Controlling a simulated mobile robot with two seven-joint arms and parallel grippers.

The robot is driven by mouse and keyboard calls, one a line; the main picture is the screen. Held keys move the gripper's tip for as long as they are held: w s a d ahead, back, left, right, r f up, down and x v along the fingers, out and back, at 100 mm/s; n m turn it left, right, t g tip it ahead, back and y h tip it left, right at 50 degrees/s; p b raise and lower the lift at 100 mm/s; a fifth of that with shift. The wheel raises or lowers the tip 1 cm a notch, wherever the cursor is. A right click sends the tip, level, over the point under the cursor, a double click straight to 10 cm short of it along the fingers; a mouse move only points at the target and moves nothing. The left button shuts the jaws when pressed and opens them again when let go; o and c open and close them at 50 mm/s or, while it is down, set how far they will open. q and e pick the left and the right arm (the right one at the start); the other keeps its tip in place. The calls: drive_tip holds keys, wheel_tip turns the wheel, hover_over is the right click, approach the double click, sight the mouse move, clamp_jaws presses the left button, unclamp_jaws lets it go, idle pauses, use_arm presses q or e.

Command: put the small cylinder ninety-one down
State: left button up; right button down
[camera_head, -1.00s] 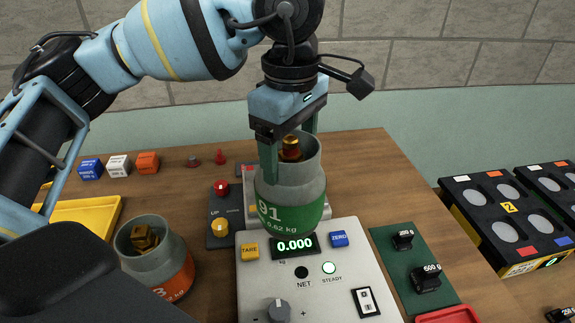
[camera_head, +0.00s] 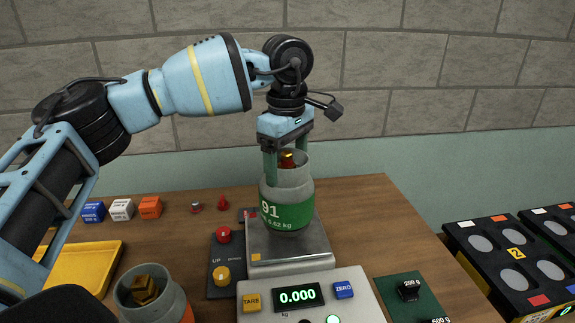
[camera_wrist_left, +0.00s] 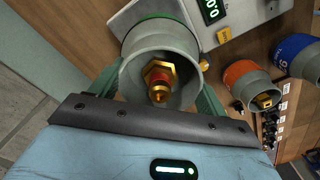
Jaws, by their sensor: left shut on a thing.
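The small cylinder ninety-one (camera_head: 288,207) is grey with a green band and a brass valve inside its collar. My left gripper (camera_head: 287,165) is shut on its collar and holds it upright over the metal weighing plate (camera_head: 290,257) of the scale. The display (camera_head: 298,295) reads 0.000, and I cannot clearly see a gap under the cylinder. In the left wrist view the grey collar (camera_wrist_left: 131,74) sits between the green fingers, around the valve. My right gripper is not in view.
An orange-banded cylinder (camera_head: 170,291) stands front left, by a yellow tray (camera_head: 85,268). A control box (camera_head: 222,262) with red and yellow knobs is left of the plate. A green mat (camera_head: 399,300) with black weights lies right. Colored cubes (camera_head: 121,209) stand behind.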

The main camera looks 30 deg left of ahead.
use_arm(q)
drive_tip(key=shift+r, duration=0.15)
drive_tip(key=shift+w+a, duration=0.15)
drive_tip(key=shift+w, duration=0.15)
drive_tip(key=shift+f, duration=1.9)
drive_tip(key=o, duration=2.1)
drive_tip(key=shift+f, duration=0.1)
drive_tip(key=shift+c, duration=0.2)
wheel_tip(320, 180, up, 12)
drive_tip(key=shift+r, duration=0.1)
